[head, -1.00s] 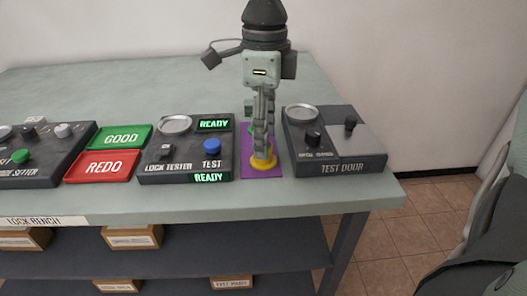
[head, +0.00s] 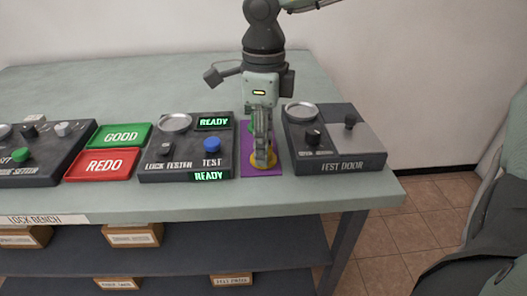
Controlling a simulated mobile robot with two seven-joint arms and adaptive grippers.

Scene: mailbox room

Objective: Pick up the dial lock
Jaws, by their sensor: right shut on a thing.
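The dial lock (head: 262,161) shows as a yellow round piece at the front of a purple mat (head: 262,171) on the bench. My right gripper (head: 263,155) points straight down over it, and its fingers are shut on it. The fingers cover much of the lock. A green round piece (head: 252,127) shows partly behind the fingers at the back of the mat. My left gripper is not in view.
The lock tester box (head: 187,150), with lit READY signs, stands left of the mat. The test door box (head: 340,150) stands right of it. Green GOOD (head: 122,131) and red REDO (head: 103,165) trays lie further left. The bench (head: 190,80) is clear behind.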

